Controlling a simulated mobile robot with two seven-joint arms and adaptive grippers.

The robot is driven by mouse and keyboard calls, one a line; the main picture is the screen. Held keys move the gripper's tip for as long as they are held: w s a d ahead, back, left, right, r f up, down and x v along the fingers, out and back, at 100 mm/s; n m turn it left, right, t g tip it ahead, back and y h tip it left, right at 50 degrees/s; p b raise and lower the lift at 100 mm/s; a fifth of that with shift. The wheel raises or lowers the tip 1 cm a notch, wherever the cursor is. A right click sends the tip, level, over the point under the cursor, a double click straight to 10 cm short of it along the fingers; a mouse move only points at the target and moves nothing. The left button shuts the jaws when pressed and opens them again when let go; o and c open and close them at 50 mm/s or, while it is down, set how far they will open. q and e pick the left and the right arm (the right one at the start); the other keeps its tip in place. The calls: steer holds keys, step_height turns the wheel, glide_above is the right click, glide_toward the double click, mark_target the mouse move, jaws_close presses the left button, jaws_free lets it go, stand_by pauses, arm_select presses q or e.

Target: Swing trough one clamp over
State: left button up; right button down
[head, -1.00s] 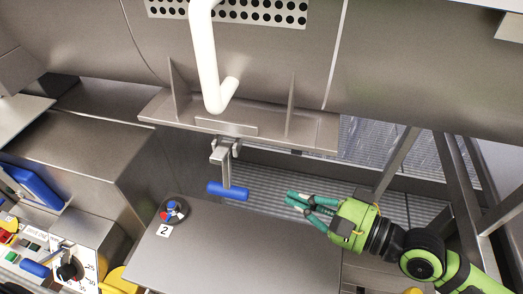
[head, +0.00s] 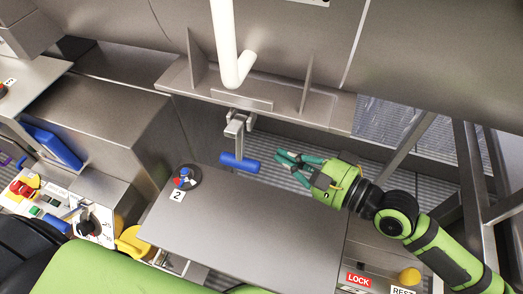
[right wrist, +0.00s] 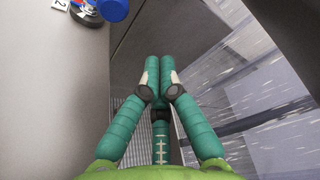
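The clamp (head: 237,128) hangs from the metal ledge under the drum. Its rod points down and ends in a blue crossbar handle (head: 240,162). In the right wrist view, the right gripper's teal fingers (right wrist: 160,72) hold nothing, and the blue handle's end (right wrist: 114,9) shows at the top edge, left of the fingertips. My left gripper is not in view.
A grey cover (head: 235,220) with a red-blue knob (head: 185,178) and a label 2 lies below the handle. A white bent pipe (head: 230,55) hangs above the ledge. Metal struts (head: 470,170) stand at the right. A control panel (head: 70,210) is at the left.

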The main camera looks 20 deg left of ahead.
mark_target(237, 150)
steer(key=a+p, duration=0.1)
steer(key=s+a+p, duration=0.1)
steer(key=a, duration=0.1)
steer(key=s+a+p, duration=0.1)
steer(key=shift+a+r+p, duration=0.35)
steer(key=shift+r+p, duration=0.05)
steer(key=shift+r, duration=0.1)
